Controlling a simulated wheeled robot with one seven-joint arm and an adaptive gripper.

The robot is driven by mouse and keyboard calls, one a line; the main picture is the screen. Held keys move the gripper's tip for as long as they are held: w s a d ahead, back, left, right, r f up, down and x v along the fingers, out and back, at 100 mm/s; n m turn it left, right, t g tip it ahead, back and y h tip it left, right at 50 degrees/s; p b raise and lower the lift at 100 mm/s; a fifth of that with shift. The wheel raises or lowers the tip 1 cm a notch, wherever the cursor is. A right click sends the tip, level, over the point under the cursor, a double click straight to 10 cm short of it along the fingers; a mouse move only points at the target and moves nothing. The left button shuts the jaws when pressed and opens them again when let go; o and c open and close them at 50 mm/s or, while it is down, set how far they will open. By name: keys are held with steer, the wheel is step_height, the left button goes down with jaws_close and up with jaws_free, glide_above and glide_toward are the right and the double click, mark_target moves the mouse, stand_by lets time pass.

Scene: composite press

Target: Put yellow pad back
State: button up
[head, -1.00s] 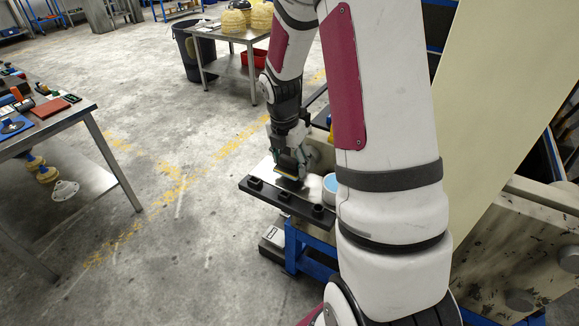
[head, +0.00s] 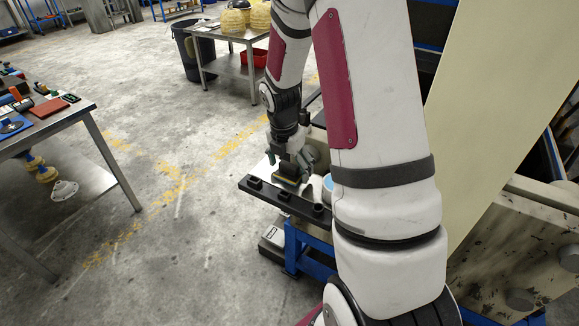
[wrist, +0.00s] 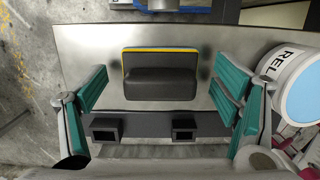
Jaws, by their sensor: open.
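The yellow pad (wrist: 160,49) shows as a thin yellow edge under a dark grey block-shaped holder (wrist: 160,76) in the wrist view. It lies on a bare metal plate (wrist: 105,42). In the head view the pad (head: 287,181) is a small yellow strip below my gripper. My gripper (wrist: 162,92) is open, with its teal-lined fingers on the left and right of the holder and a gap on each side. In the head view my gripper (head: 292,165) is low over the plate, and it partly hides the pad.
A tub lettered "REL" (wrist: 295,80) stands close to the right finger. A dark bar with square sockets (wrist: 145,128) runs along the plate's edge. A tool table (head: 60,125) stands at left, and another table (head: 235,35) stands at the back. The floor between is clear.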

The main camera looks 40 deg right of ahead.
mark_target(286, 176)
steer(key=s+a+r+m+p, duration=0.1)
steer(key=s+a+r+m, duration=0.15)
steer(key=r, duration=0.65)
steer(key=s+a+r+m, duration=0.2)
steer(key=a+r, duration=0.2)
steer(key=r, duration=0.5)
steer(key=s+a+r+m+t+y, duration=0.1)
steer(key=s+a+r+m, duration=0.2)
steer(key=s+a+m, duration=0.3)
steer(key=s+a+r+m+t, duration=0.2)
steer(key=s+a+r+m, duration=0.2)
steer(key=s+a+m, duration=0.3)
steer(key=s+m, duration=0.4)
steer(key=s, duration=0.1)
steer(key=shift+a+t+y, duration=0.2)
steer(key=shift+t+y, duration=0.1)
steer(key=shift+y, duration=0.1)
steer(key=shift+r+m, duration=0.1)
steer(key=shift+m, duration=0.15)
